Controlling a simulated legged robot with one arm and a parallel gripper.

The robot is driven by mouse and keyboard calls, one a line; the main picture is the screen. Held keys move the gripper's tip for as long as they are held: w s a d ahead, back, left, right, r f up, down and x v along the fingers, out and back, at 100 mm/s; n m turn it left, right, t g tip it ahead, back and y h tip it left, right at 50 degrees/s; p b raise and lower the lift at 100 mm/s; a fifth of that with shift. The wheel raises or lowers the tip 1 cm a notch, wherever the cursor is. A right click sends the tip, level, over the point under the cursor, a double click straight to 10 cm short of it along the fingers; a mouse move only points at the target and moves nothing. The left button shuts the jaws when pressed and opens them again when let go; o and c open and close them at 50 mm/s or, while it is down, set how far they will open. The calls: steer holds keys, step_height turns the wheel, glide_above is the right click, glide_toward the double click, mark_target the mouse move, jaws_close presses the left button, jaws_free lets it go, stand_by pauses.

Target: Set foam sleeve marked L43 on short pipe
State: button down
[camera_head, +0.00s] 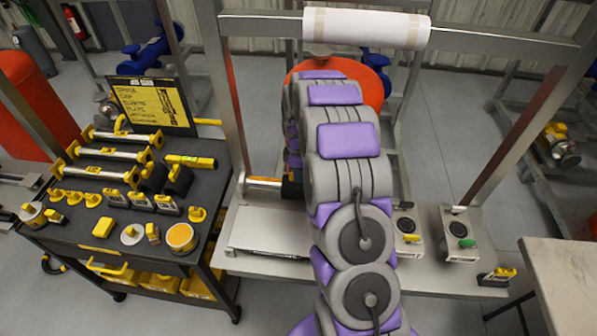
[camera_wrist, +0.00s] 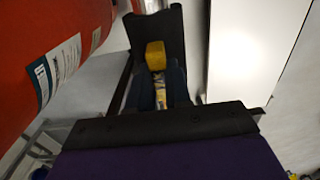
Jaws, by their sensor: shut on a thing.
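In the wrist view my gripper (camera_wrist: 158,88) is shut on the yellow grip block of a black foam sleeve (camera_wrist: 172,30). The sleeve is a curved black shell beyond the fingers. No L43 mark can be read on it. In the head view my arm hides the gripper and the held sleeve. A short silver pipe (camera_head: 264,182) lies level on the steel stand, left of my arm; its right end passes behind the arm. I cannot tell whether the held sleeve touches a pipe. Two more black sleeves with yellow grips (camera_head: 179,182) (camera_head: 153,176) stand on the cart.
An orange vessel (camera_wrist: 60,45) is close on the left in the wrist view. The black cart (camera_head: 75,228) at left holds several yellow-ended parts and a sign (camera_head: 152,103). A white-wrapped bar (camera_head: 367,28) crosses above. Two boxes with knobs (camera_head: 406,232) (camera_head: 460,236) stand right of my arm.

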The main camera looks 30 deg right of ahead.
steer(key=shift+f, duration=0.15)
steer(key=c, duration=1)
jaws_free()
steer(key=shift+c, duration=0.6)
steer(key=shift+r+p, duration=1.45)
steer(key=shift+r, duration=2.5)
steer(key=shift+r, duration=0.1)
